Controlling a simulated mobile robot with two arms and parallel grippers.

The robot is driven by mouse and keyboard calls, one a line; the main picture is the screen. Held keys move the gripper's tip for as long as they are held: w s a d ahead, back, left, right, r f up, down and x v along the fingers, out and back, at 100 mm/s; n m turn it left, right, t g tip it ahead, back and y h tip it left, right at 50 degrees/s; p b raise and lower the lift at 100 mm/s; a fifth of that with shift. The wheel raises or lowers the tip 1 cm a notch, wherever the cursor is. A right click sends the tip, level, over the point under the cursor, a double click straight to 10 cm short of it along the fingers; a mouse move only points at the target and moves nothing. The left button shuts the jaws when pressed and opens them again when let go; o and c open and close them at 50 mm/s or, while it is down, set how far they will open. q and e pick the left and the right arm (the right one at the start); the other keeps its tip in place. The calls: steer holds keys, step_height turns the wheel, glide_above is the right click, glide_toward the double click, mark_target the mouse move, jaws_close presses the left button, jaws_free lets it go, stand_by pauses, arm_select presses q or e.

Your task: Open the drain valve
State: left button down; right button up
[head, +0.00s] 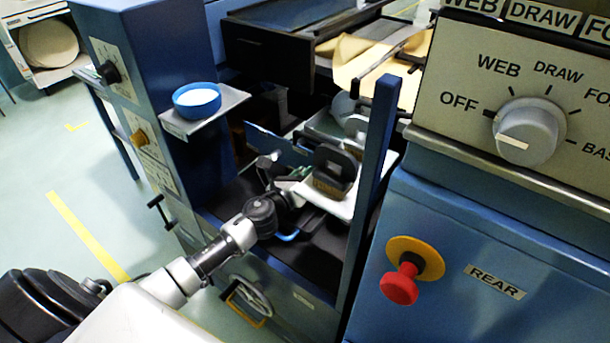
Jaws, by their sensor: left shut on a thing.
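My left arm reaches in from the lower left into the dark opening of the blue machine. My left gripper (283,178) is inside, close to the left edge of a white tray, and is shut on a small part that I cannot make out. A small blue curved piece (288,237) shows just below my left wrist; I cannot tell whether it is a valve lever. A grey handwheel (250,297) with a yellow bar sits low on the machine's front. No part is clearly marked as the drain valve. My right gripper is not in view.
The white tray (338,207) holds a black-handled block (335,172). A blue upright post (371,180) stands right of the opening. A blue bowl (197,99) rests on a small shelf. A red knob (400,285) and grey selector dial (529,131) are at right. Floor at left is clear.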

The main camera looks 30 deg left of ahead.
arm_select(q)
steer(key=shift+m, duration=1.2)
steer(key=c, duration=1.1)
jaws_free()
steer(key=s+a+b, duration=0.1)
steer(key=s, duration=0.9)
steer(key=shift+s+a, duration=0.2)
steer(key=shift+s, duration=0.15)
